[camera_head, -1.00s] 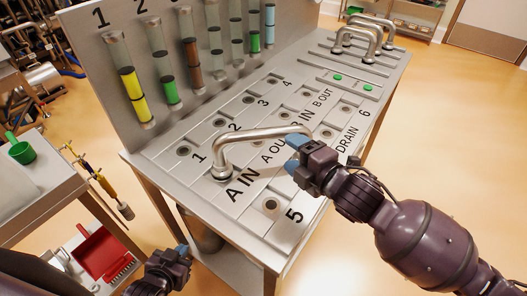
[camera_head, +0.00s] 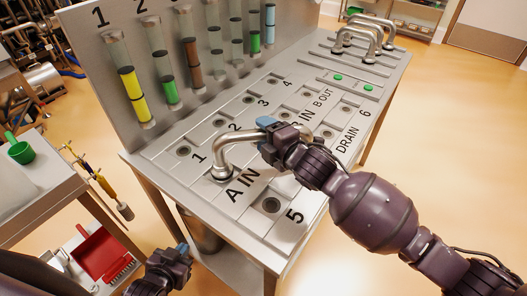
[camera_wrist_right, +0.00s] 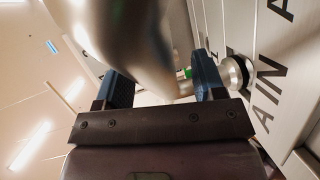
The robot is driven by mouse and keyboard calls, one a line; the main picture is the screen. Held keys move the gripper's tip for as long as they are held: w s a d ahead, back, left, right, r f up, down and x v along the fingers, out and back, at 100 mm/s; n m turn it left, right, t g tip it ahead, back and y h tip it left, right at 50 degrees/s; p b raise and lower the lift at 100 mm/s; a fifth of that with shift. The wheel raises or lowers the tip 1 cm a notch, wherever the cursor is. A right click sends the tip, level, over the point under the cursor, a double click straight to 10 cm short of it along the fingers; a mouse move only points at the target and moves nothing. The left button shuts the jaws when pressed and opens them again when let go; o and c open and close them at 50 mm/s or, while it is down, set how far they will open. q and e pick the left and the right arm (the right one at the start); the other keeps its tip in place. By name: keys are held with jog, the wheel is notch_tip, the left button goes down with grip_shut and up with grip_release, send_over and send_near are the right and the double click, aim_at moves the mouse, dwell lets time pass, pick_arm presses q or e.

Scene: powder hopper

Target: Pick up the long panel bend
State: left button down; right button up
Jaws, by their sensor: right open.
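The long panel bend (camera_head: 228,141) is a shiny metal pipe on the sloping panel. Its near end stands in the port at A IN, and its far end is hidden behind my right gripper. My right gripper (camera_head: 264,133) is at the bend's upper run, with its blue fingers open. In the right wrist view the bend (camera_wrist_right: 125,35) shows large and blurred between the two fingers (camera_wrist_right: 163,84); I cannot tell whether they touch it. My left gripper (camera_head: 180,252) is low at the bottom left, away from the panel, and its opening is unclear.
The steel panel (camera_head: 150,160) has numbered ports and a back wall with coloured sight tubes (camera_head: 130,83). Several shorter bends (camera_head: 365,40) stand at its far end. A side cart (camera_head: 40,180) holds a green cup (camera_head: 21,152); a red dustpan (camera_head: 100,254) is below.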

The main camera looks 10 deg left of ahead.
jog(key=shift+w+a, duration=0.15)
grip_shut()
dwell(0.4)
